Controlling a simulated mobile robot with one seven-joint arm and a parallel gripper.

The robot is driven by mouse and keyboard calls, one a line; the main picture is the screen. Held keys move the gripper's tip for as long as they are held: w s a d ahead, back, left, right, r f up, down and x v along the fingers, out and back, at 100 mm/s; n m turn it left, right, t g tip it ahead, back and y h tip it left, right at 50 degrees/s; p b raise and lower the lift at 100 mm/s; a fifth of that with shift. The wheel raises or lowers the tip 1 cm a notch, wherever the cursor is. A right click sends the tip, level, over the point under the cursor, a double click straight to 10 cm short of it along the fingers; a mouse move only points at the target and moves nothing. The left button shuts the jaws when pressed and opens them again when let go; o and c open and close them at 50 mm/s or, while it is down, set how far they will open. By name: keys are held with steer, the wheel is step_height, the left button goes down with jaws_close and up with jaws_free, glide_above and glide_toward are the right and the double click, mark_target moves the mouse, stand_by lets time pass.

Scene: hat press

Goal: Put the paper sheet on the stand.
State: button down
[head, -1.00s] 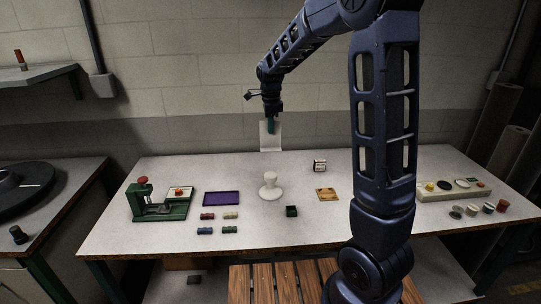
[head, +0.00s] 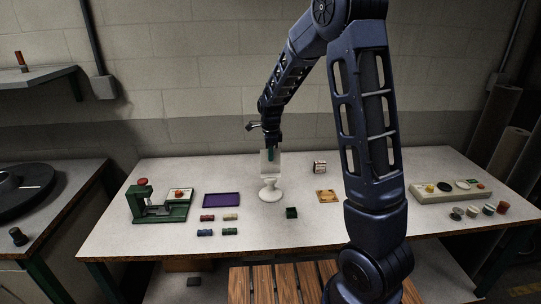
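My gripper (head: 270,154) points down above the middle of the table. It is shut on the paper sheet (head: 264,168), a pale, thin sheet hanging upright from the fingers. The stand (head: 270,192) is a white turned post with a round foot on the table. The sheet's lower edge overlaps the stand's top in the picture. I cannot tell whether they touch.
A green press (head: 160,206) and a purple tray (head: 222,200) are on the left. Several small coloured rolls (head: 206,232) and a dark green block (head: 291,212) lie near the front. A wooden plate (head: 327,196) and a small box (head: 319,167) are right of the stand. A pale panel (head: 425,196) lies farther right.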

steer(key=shift+f, duration=0.1)
steer(key=c, duration=1.7)
jaws_free()
step_height(320, 180, up, 12)
steer(key=shift+r, duration=0.1)
steer(key=s+d+r+n+t, duration=0.1)
steer(key=s+d+r+n, duration=0.35)
steer(key=s+d, duration=0.25)
steer(key=s+d+r+n+t, duration=0.1)
steer(key=s+d+r+n, duration=0.4)
steer(key=s, duration=0.3)
steer(key=s+d+f+n+t, duration=0.1)
steer(key=s+d+n, duration=0.2)
steer(key=s, duration=0.4)
steer(key=s+d+f+n+t, duration=0.1)
steer(key=s+d+n, duration=0.3)
steer(key=s, duration=0.4)
steer(key=shift+d+f+n+t, duration=0.3)
steer(key=shift+f+n, duration=0.2)
steer(key=shift+n, duration=0.25)
